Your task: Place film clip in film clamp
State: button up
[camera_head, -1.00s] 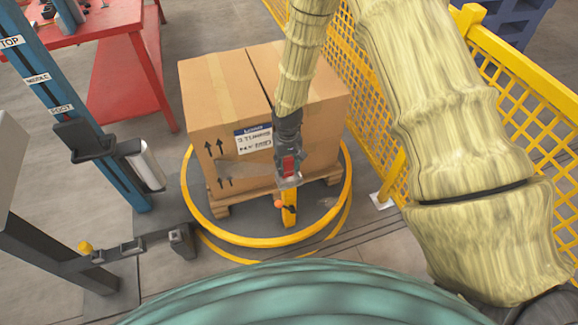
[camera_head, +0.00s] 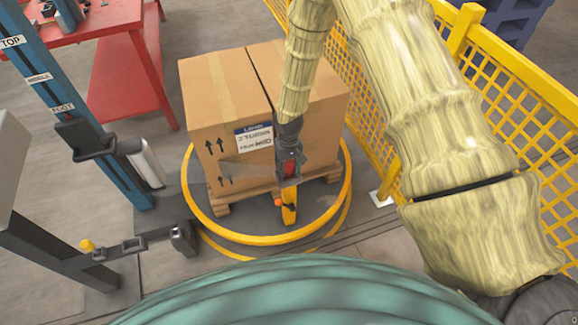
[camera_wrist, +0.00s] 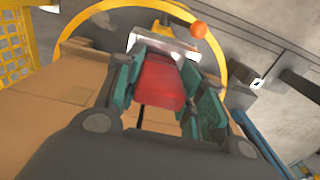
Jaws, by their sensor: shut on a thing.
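My gripper (camera_head: 290,172) is shut on the red film clip (camera_head: 291,168), close to the front right face of the carton. In the wrist view the red clip (camera_wrist: 158,82) sits between the green finger pads, with a bright metallic plate (camera_wrist: 160,45) at its far end. A grey, see-through strip of film (camera_head: 245,170) stretches left from the clip across the carton. The yellow film clamp (camera_head: 289,213) stands at the turntable's front, just below my gripper and apart from it. Its orange knob (camera_head: 279,203) also shows in the wrist view (camera_wrist: 198,29).
A large carton (camera_head: 225,110) stands on a wooden pallet inside the yellow turntable ring (camera_head: 262,241). A blue column (camera_head: 90,130) with a film roll (camera_head: 148,165) is at left. A yellow mesh fence (camera_head: 520,110) is at right, a red table (camera_head: 120,20) behind left.

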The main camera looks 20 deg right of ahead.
jog(key=o, duration=1)
jog(key=shift+r+b, duration=0.7)
jog(key=shift+r, duration=5.45)
jog(key=s+f+y, duration=0.1)
jog(key=s+f, duration=0.8)
jog(key=s, duration=0.4)
jog(key=s+f, duration=0.8)
jog(key=s, duration=0.5)
jog(key=s+d+f+h, duration=0.1)
jog(key=s+d, duration=0.2)
jog(key=s, duration=0.7)
jog(key=shift+s+d+f+m, duration=0.2)
jog(key=shift+d+m, duration=0.05)
jog(key=shift+m, duration=0.15)
